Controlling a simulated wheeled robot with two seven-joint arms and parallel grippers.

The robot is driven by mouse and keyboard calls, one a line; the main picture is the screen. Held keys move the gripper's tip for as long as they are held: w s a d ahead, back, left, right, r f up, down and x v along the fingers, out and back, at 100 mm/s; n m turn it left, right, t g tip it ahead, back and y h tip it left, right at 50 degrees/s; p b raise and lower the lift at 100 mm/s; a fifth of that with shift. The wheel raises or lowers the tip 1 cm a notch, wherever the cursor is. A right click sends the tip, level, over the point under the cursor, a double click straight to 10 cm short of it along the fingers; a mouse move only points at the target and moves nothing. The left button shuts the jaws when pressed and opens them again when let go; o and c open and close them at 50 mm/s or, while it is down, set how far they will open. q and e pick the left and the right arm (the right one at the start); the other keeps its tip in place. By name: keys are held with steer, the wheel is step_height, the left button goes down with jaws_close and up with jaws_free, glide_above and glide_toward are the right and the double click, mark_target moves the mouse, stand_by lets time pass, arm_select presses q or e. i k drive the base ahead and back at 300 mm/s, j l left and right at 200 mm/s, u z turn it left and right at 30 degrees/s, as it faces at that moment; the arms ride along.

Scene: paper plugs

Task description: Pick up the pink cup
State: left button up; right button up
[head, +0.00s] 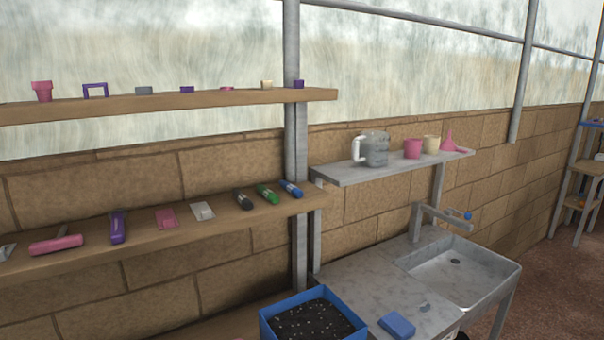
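The pink cup (412,149) stands upright on the small grey shelf (345,176) above the sink. A grey jug with a pale handle (375,149) is to its left, with a small gap between them. A cream cup (432,144) is close on its right and slightly behind it. A pink funnel (450,142) stands at the right end of the shelf. Neither of my grippers shows in the head view.
Below are a sink (470,268) with a tap (440,215), a blue sponge-like block (397,325) and a blue tray of soil (272,317). Wooden shelves on the left hold small items, including a pink pot (43,91). A vertical post (298,230) stands left of the grey shelf.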

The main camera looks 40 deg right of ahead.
mark_target(413, 146)
steer(key=z, duration=1.75)
